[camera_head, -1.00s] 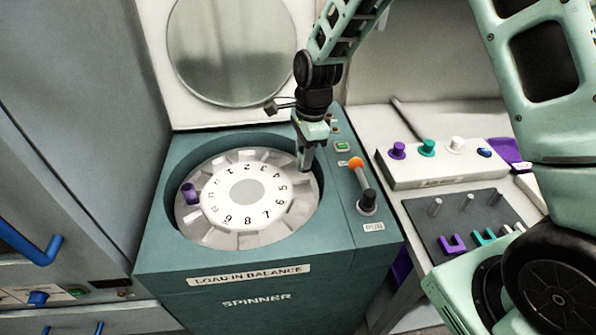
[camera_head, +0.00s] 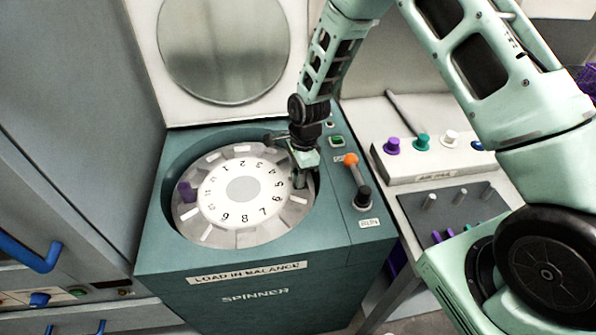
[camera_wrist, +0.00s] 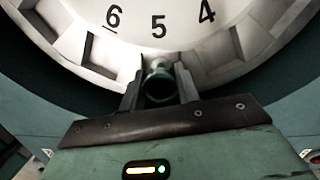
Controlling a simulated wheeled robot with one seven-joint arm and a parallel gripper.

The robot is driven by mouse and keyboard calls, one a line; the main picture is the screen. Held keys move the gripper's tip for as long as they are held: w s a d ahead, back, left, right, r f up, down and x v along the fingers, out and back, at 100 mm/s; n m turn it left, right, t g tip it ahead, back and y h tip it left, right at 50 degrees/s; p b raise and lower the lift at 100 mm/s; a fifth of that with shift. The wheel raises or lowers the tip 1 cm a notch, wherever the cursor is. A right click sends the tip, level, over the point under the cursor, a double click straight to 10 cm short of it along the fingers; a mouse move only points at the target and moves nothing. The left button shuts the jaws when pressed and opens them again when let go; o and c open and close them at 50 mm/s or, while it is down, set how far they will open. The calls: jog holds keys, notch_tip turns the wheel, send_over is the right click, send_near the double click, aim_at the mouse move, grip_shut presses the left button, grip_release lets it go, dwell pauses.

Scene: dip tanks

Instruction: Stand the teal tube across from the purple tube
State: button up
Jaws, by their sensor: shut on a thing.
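The purple tube (camera_head: 186,191) stands in a slot at the left rim of the spinner's numbered rotor (camera_head: 241,189), beside the 11. My gripper (camera_head: 299,180) is over the rotor's right rim, opposite the purple tube. In the wrist view my gripper (camera_wrist: 160,88) is shut on the teal tube (camera_wrist: 158,82), seen end-on between the fingers. The tube is at the rim in line with the 5. The fingers hide its lower part, so I cannot tell how deep it sits in the slot.
The spinner's raised lid (camera_head: 224,45) stands behind the rotor. An orange-knobbed lever (camera_head: 355,175) is close to the right of my gripper. A panel with purple, teal and white knobs (camera_head: 422,142) lies further right. Other rotor slots look empty.

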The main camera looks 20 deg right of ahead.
jog(key=o, duration=1.1)
jog(key=shift+f, duration=0.1)
jog(key=shift+c, duration=0.2)
notch_tip(320, 180, up, 12)
jog(key=d+b, duration=0.1)
jog(key=b, duration=0.2)
jog(key=s+a+r+n, duration=0.4)
jog(key=s+r+n, duration=0.1)
jog(key=s+n, duration=0.25)
jog(key=s+a+r+n, duration=0.4)
jog(key=s+n, duration=0.2)
jog(key=s, duration=0.2)
jog(key=s+r+n, duration=0.2)
jog(key=s+n, duration=1)
jog(key=s, duration=0.1)
jog(key=shift+s+d+h, duration=0.3)
jog(key=shift+d+h, duration=0.05)
jog(key=shift+h, duration=0.05)
